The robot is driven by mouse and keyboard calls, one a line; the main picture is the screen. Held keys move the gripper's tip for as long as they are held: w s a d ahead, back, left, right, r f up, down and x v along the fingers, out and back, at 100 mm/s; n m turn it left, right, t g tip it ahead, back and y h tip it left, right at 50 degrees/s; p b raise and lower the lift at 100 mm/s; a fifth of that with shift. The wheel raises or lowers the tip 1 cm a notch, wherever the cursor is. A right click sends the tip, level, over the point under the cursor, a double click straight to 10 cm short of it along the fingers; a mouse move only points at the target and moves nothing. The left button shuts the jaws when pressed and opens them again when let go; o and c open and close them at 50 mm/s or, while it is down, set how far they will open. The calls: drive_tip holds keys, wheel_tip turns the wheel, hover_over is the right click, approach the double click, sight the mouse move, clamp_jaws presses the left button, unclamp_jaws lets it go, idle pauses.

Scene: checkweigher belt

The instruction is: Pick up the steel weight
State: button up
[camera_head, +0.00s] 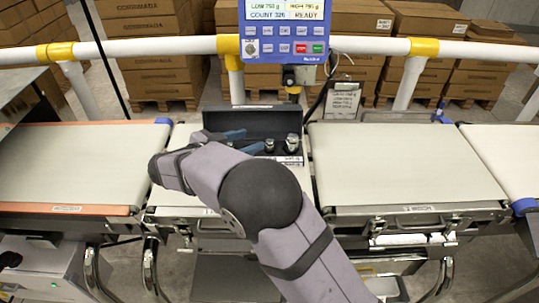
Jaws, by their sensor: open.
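A steel weight (293,143), a shiny short cylinder with a knob, stands at the right end of an open dark case (255,121) between the two belts. A smaller metal weight (269,145) stands to its left in the same case. My gripper (249,140) reaches in from the left, partly hidden behind my arm. Its two blue-grey fingers are apart, with nothing seen between them, and lie left of both weights. My forearm hides the left and front of the case.
A blue control panel (285,32) on a post stands behind the case, with a white rail (155,46) running across. Belts lie left (80,165) and right (405,165), both clear. Stacked cartons (150,75) stand farther back.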

drive_tip(key=shift+s+f+g+h, duration=0.35)
drive_tip(key=shift+s+f, duration=0.3)
drive_tip(key=shift+s, duration=0.25)
drive_tip(key=shift+s+p+x, duration=0.2)
drive_tip(key=shift+p+x, duration=0.25)
drive_tip(key=shift+x, duration=3.2)
drive_tip(key=shift+d, duration=0.2)
drive_tip(key=shift+c, duration=0.3)
drive_tip(key=c, duration=1)
clamp_jaws()
drive_tip(key=shift+r, duration=0.1)
wheel_tip(320, 180, up, 10)
